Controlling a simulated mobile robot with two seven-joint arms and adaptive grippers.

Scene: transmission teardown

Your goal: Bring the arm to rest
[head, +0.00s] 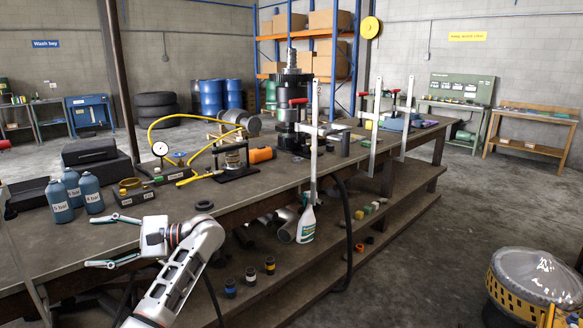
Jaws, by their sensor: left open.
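My left gripper (95,242) is in the lower left of the head view, at the near edge of the long workbench (150,225). Its two fingers point left and are spread apart, with nothing between them. My white left arm (180,275) comes up from the bottom edge and bends at the wrist. I cannot tell whether the gripper touches the bench top. My right gripper is not in view.
Blue bottles (59,201), a small dark tray (132,193) and a black ring (204,205) are near my gripper. A pressure gauge (160,149) and a tall gear assembly (291,100) stand farther along. Open floor (430,230) lies right.

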